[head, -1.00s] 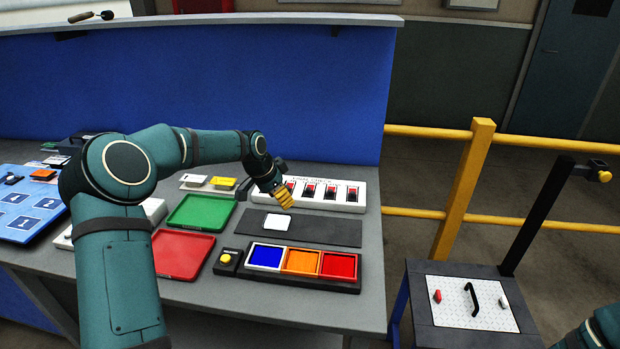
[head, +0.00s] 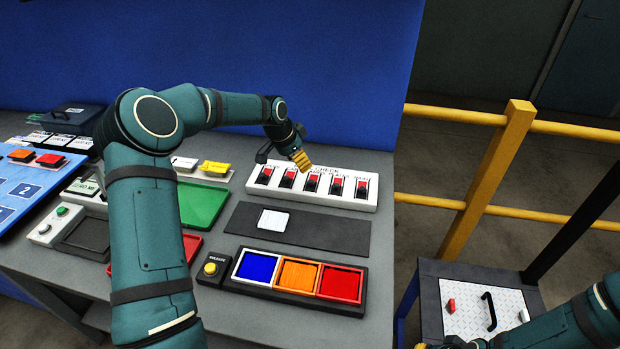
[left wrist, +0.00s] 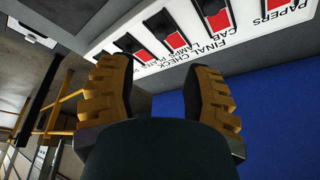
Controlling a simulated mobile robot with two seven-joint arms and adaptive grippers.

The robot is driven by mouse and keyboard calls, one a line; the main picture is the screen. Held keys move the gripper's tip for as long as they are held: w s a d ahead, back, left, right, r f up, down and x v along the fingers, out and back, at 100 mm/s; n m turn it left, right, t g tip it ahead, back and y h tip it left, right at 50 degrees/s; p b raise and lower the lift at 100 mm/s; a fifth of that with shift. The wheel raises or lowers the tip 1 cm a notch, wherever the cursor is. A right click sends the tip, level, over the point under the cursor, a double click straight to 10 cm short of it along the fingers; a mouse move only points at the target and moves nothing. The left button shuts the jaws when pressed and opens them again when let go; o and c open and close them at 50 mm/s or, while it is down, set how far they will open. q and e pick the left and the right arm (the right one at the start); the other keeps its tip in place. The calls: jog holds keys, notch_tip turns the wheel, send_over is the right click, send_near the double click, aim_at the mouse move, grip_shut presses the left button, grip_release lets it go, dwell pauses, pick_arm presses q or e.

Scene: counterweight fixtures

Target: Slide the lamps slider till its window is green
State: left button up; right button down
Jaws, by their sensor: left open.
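The lamps slider (head: 311,183) is the third from the left on a white panel (head: 375,203) at the back of the bench. Its window shows red, with a black part below. It also shows in the left wrist view (left wrist: 165,27), upside down above the gripper. My left gripper (head: 302,161) is open and empty, near the panel's back edge by the lamps slider. In the left wrist view the yellow fingers (left wrist: 165,98) are spread, with nothing between them. Contact cannot be told. My right gripper (head: 425,346) barely shows at the bottom edge.
The neighbouring sliders on the panel also show red windows. In front lie a dark strip with a white card (head: 274,220) and a tray of blue, orange and red squares (head: 298,275). A blue wall (head: 340,80) stands behind. A yellow railing (head: 490,180) is to the right.

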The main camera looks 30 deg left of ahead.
aim_at(311, 181)
pick_arm(q)
jog(key=x, duration=1)
jog(key=shift+w+f, duration=0.1)
jog(key=shift+f, duration=0.15)
jog(key=shift+c, duration=0.4)
